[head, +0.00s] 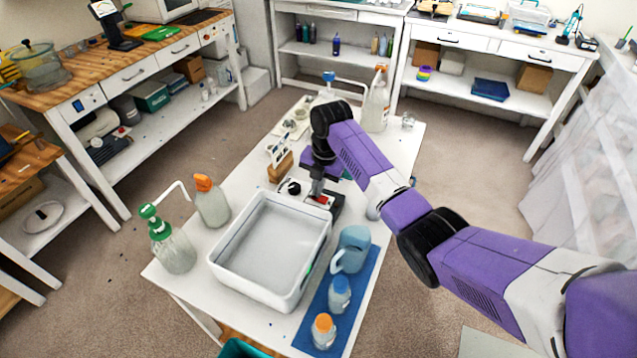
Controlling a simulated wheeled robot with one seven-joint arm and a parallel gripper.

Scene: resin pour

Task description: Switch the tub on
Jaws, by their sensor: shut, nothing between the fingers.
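The white rectangular tub (222,248) stands on the white table in the middle of the head view. Its inside looks grey and flat, and I cannot tell whether it holds liquid. A small green mark shows on its right outer wall. My gripper (317,194) points down just behind the tub's far right corner, shut and empty. It is over or beside a small dark device (335,207) with a red part. I cannot tell whether the fingertips touch it. No switch on the tub is clear to me, and my arm hides some of the table behind.
A green-topped pump bottle (174,250) and an orange-capped bottle (212,204) stand left of the tub. A blue jug (352,248) and two bottles stand on a blue mat (361,292) at right. A wooden holder (280,168) and a spray bottle (376,105) stand farther back.

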